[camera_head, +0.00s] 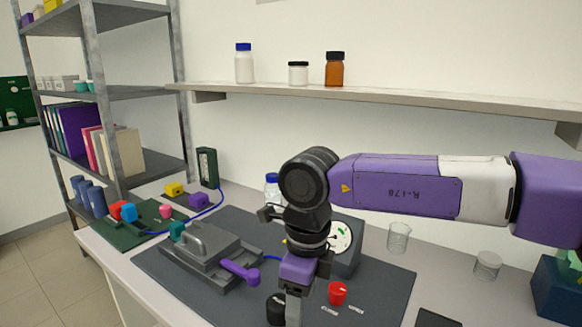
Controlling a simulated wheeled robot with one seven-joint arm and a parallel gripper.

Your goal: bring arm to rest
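My arm reaches in from the right edge as a purple and white link, bends at a dark round joint, and turns down over the bench. My gripper (292,300) hangs below the purple wrist piece, low in the centre of the head view, over the dark mat (385,285). Its fingertips are not clear, so I cannot tell whether it is open or holds anything. A grey clamp rig (205,262) with a top handle and a purple lever (240,271) stands to its left. A grey gauge box (350,245) is partly hidden behind my wrist.
A red knob (337,293) is just right of my gripper, and a black rounded thing (276,309) is close on its left. Glass beakers (398,238) stand at right. A wall shelf (380,92) with bottles is above. A green mat (130,232) holds small coloured blocks.

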